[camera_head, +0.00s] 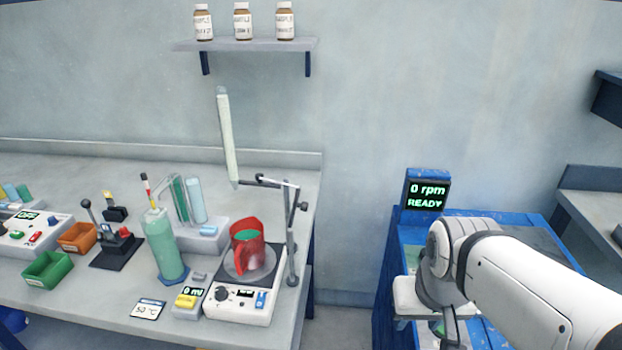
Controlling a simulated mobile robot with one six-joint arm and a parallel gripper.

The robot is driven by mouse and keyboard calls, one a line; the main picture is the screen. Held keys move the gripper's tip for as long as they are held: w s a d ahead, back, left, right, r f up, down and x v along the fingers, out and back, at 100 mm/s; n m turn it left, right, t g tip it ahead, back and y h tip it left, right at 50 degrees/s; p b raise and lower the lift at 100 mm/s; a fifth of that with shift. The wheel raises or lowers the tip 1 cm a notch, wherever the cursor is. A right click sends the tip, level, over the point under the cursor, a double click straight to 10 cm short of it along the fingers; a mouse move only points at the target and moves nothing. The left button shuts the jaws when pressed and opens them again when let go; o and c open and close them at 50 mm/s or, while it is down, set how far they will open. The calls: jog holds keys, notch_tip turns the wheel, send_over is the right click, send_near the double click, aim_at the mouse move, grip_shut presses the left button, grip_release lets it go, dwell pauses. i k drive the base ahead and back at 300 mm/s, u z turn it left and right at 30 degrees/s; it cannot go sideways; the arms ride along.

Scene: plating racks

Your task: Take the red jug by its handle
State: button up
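The red jug (257,256) stands upright on the round plate of a white hotplate stirrer (238,309), with green liquid inside. Its handle seems to be on the near left side, but I cannot make it out clearly. My gripper (447,326) is at the lower right, beside the blue cabinet and well apart from the jug. Its fingers are partly hidden and cut off by the bottom edge, so I cannot tell if it is open.
A thin stand (291,250) with a clamp rises right beside the jug, and a tall burette (228,140) hangs behind it. A green cylinder (163,246) and a small meter (189,300) are to the left. A blue cabinet (383,290) stands across a gap from the bench.

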aim_at(247, 235)
jog(key=z, duration=0.65)
jog(key=k, duration=1.3)
jog(key=u, duration=1.1)
jog(key=i, duration=1)
